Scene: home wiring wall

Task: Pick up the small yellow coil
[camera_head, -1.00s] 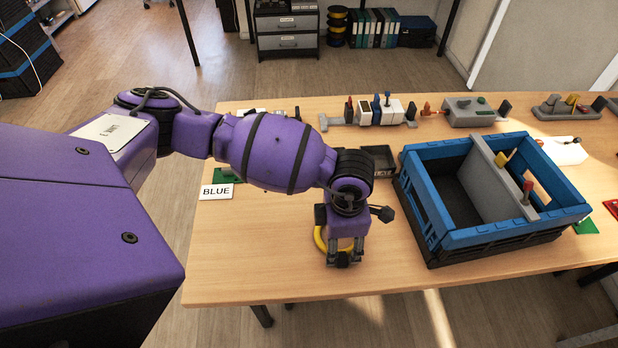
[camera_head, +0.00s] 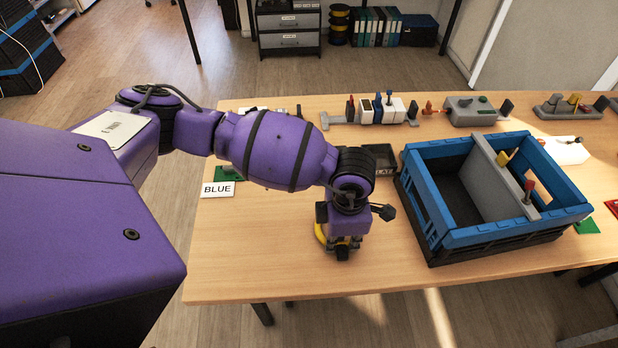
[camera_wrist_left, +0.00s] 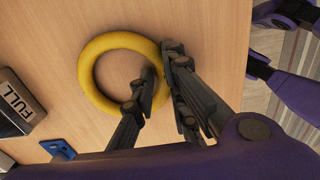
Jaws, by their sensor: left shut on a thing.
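The small yellow coil (camera_head: 319,235) is a plain ring at the near part of the wooden table, left of the blue crate, mostly hidden behind my left gripper (camera_head: 342,248). The left wrist view shows the coil (camera_wrist_left: 91,67) almost whole, seen from above against the wood. My left gripper (camera_wrist_left: 156,75) is shut on its rim, with one finger inside the ring and one outside. I cannot tell whether the coil is clear of the table. My right gripper is not in view.
A blue and black crate (camera_head: 441,223) with a grey divider stands right of my gripper. A BLUE label (camera_head: 217,190) lies at the left of the table. Wiring devices (camera_head: 385,110) line the back. A FULL label (camera_wrist_left: 14,99) shows in the wrist view. The front left tabletop is clear.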

